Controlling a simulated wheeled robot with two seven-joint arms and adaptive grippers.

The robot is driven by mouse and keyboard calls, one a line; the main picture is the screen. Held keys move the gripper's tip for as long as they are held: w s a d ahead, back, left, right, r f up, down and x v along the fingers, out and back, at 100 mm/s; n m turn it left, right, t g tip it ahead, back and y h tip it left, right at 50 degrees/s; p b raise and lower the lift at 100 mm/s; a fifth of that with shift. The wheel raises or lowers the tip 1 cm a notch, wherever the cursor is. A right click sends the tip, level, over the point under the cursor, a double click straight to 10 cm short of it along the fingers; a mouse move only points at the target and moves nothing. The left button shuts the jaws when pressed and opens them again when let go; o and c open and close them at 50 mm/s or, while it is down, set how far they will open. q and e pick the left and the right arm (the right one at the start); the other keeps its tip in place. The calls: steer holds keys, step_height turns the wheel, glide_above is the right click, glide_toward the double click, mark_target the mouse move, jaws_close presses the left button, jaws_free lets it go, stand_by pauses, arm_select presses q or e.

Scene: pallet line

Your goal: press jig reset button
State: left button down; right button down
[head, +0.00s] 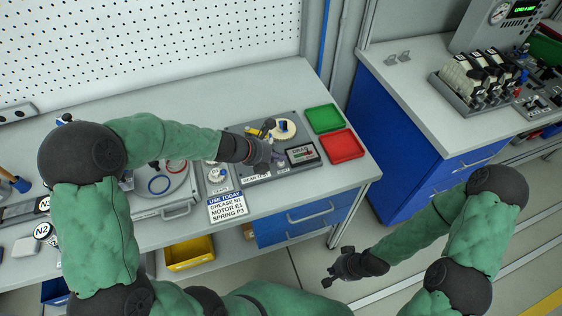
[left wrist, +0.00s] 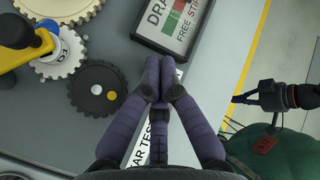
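The gear test jig is a grey plate (head: 235,133) on the bench, with a label partly reading "TEST" in front. My left gripper (head: 278,158) is over it, with its purple fingertips together and nothing seen between them. In the left wrist view the left gripper (left wrist: 160,90) points at the plate (left wrist: 125,55) between a dark gear (left wrist: 97,88) and the drag display (left wrist: 172,25). No button marked reset can be made out; the fingers may hide it. My right gripper (head: 338,268) is open and empty, away from the bench above the floor.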

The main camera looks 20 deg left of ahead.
mark_target(278, 163)
arm_select(q)
steer(key=shift+f+b, duration=0.3)
steer(key=shift+f, duration=0.2)
stand_by(0.3)
stand_by(0.4)
steer(key=shift+r+p, duration=0.95)
steer(key=shift+p, duration=0.1)
step_height(278, 163, up, 5)
steer(key=p, duration=0.5)
stand_by(0.6)
